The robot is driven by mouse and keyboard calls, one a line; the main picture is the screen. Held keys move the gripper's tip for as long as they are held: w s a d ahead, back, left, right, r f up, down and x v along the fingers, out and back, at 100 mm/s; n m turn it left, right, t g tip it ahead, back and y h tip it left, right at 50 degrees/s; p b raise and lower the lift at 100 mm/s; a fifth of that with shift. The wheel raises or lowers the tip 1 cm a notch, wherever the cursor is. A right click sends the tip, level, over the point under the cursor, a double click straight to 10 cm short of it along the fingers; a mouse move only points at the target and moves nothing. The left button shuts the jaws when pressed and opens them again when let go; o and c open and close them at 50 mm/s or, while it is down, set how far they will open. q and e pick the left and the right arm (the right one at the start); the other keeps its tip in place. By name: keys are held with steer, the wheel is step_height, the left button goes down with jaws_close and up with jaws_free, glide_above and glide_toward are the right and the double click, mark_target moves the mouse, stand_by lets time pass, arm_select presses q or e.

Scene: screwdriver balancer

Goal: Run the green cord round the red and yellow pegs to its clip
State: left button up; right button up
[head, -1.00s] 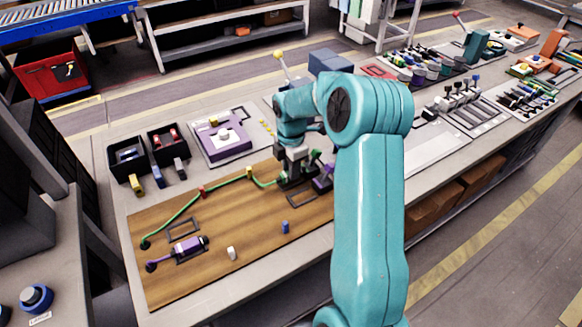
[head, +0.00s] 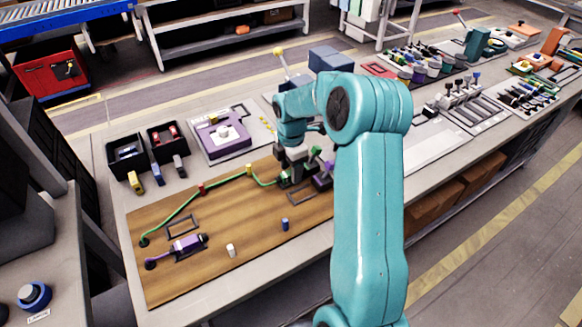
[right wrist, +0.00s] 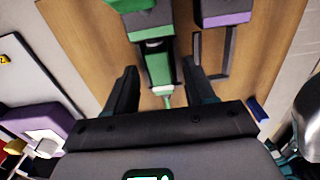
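The green cord (head: 175,216) runs from its anchor (head: 144,242) at the board's left, past the red peg (head: 201,189) and the yellow peg (head: 249,171), to a green plug under my right gripper (head: 289,172). In the right wrist view, the fingers of my right gripper (right wrist: 161,92) stand apart, with the green plug (right wrist: 159,68) between and just beyond them; I see gaps on both sides. The green clip (right wrist: 148,24) is directly beyond the plug. Whether the plug is fully seated is unclear. My left gripper is out of view.
A purple plug (head: 188,244) lies at the board's left; a purple clip (right wrist: 222,10) stands beside the green one. White (head: 231,250) and blue (head: 285,224) pegs stand at the front of the wooden board (head: 180,285). Black bins (head: 127,157) sit behind.

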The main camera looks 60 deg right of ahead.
step_height(320, 180, up, 16)
steer(key=p, duration=0.1)
steer(key=shift+r, duration=0.2)
stand_by(0.3)
stand_by(0.6)
